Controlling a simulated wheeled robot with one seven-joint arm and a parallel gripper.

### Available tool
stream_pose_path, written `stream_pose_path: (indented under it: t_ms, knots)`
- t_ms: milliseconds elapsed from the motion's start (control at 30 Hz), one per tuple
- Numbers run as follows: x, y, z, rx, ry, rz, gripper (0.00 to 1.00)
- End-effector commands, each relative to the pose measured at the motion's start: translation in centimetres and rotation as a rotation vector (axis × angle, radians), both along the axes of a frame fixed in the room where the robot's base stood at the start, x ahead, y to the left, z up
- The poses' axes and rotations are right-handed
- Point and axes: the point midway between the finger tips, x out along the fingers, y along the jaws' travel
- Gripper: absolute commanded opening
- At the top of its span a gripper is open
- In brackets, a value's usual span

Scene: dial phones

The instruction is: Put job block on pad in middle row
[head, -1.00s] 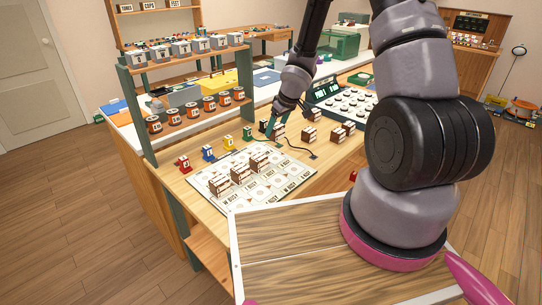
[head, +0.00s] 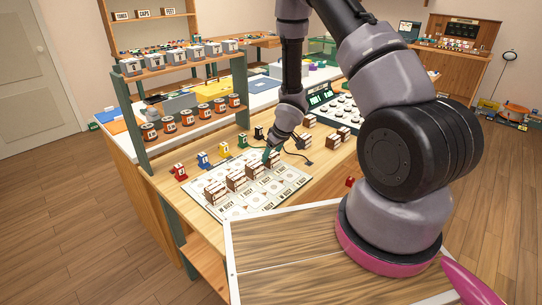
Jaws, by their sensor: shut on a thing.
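My gripper (head: 268,156) points down at the back right of the white pad board (head: 222,211). It is shut on a brown-and-white job block (head: 273,160), partly hidden by the fingers. The block is at or just above the board; I cannot tell if it touches.
Small coloured pieces stand behind the board, such as a red one (head: 180,172) and a blue one (head: 203,160). Loose brown blocks (head: 332,138) stand to the right, near a dark button panel (head: 345,108). A shelf (head: 185,125) with orange tins rises at the back left.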

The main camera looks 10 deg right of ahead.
Motion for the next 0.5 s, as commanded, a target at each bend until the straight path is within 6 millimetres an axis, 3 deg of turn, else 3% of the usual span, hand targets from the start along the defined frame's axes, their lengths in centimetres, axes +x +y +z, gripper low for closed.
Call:
stream_pose_path:
  t_ms: [67, 100, 133, 500]
  knots:
    - [-0.03, -0.01, -0.3, 0.0, 0.001, 0.0, 0.1]
    - [-0.01, 0.0, -0.24, 0.0, 0.0, 0.0, 0.82]
    - [-0.02, 0.0, -0.23, 0.0, 0.0, 0.0, 0.94]
    - [0.01, 0.01, 0.04, 0.0, 0.0, 0.0, 0.97]
